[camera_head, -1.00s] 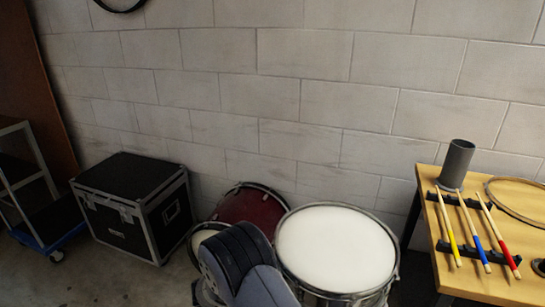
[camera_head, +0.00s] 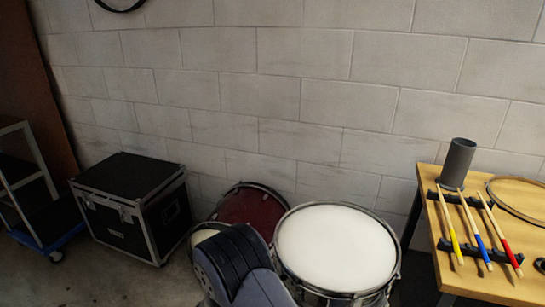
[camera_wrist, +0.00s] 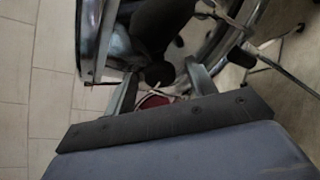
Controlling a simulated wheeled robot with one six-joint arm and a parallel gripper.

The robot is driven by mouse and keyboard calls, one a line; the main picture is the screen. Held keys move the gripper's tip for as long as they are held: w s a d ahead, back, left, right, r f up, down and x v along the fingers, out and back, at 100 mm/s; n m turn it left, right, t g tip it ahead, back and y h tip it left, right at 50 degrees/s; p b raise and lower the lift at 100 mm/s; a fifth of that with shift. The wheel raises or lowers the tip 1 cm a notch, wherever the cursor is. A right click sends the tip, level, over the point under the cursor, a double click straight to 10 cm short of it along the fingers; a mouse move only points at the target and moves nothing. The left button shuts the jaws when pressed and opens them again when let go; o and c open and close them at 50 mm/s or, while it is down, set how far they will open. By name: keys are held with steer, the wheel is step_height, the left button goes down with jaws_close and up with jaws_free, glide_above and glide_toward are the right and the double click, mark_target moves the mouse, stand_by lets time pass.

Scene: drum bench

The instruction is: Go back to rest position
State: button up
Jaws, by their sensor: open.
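My gripper (camera_wrist: 160,92) shows in the wrist view with its two fingers apart and nothing between them. Behind the fingers are chrome drum hoops and stands (camera_wrist: 228,35), seen close and partly dark. In the head view my arm rises at the bottom middle, in front of the drums; the gripper itself cannot be made out there. A white-headed drum (camera_head: 337,248) stands just right of my arm. A dark red drum (camera_head: 245,205) stands behind my arm and is partly hidden. Another pale drum head (camera_head: 203,236) shows at its left.
A wooden table (camera_head: 475,278) at the right holds three drumsticks with yellow, blue (camera_head: 474,232) and red grips on a black rack, a grey cup (camera_head: 457,163) and a hoop (camera_head: 520,205). A black case (camera_head: 122,215) and a blue-based trolley (camera_head: 52,243) stand left. Floor between is clear.

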steer(key=shift+f+m+t, duration=0.1)
steer(key=shift+m+t, duration=0.7)
steer(key=shift+m, duration=0.6)
steer(key=shift+s, duration=0.1)
